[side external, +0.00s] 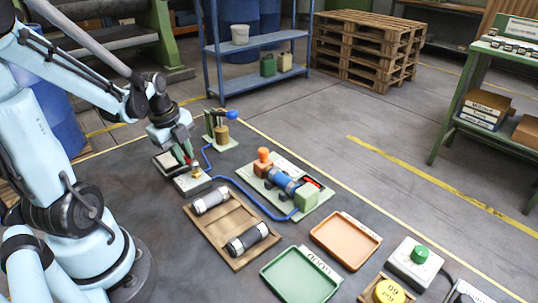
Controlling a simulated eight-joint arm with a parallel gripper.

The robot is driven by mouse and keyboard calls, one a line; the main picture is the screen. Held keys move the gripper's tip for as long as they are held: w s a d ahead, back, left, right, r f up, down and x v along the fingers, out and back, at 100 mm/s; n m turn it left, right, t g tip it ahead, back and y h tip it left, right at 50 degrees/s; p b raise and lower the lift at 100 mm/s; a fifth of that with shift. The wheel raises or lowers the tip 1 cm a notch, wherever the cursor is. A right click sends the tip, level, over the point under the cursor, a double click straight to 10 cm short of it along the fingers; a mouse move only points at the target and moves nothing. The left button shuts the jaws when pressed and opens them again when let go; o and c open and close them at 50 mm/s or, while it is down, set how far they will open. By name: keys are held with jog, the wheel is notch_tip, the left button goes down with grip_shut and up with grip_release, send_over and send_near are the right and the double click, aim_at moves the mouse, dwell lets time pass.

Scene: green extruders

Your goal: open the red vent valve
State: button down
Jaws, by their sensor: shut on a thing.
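My gripper (184,158) points down at the far left of the work area. It is closed around a small red part, the red vent valve (188,161), which is mostly hidden by the fingers. Below and beside it is a grey block (187,184) with a brass fitting (196,171) on top. The exact turn of the valve is too small to tell.
A blue hose (248,201) runs from near the block to a green-based pump unit (285,183). A blue-handled valve (231,115) stands behind. Green (301,275) and orange (346,241) trays lie right.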

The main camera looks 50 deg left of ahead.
jog(key=n, duration=0.3)
jog(key=s+n, duration=0.1)
jog(key=shift+s+d+n+y, duration=0.1)
jog(key=shift+d+n+y, duration=0.2)
jog(key=shift+d+y, duration=0.1)
jog(key=n, duration=0.3)
jog(key=shift+s+d+n+g+y, duration=0.3)
jog(key=shift+s+d+g, duration=0.05)
jog(key=shift+s+g, duration=0.05)
jog(key=n, duration=0.2)
jog(key=d+n, duration=0.1)
jog(key=n, duration=0.1)
jog(key=shift+s+d+g, duration=0.15)
jog(key=shift+s+g, duration=0.05)
jog(key=shift+g, duration=0.2)
jog(key=shift+d+n+g, duration=0.15)
jog(key=shift+d+n, duration=0.1)
jog(key=shift+n, duration=0.7)
jog(key=shift+d+n+g, duration=0.15)
jog(key=shift+d+n, duration=0.1)
jog(key=shift+n, duration=0.7)
jog(key=c, duration=1.1)
grip_release()
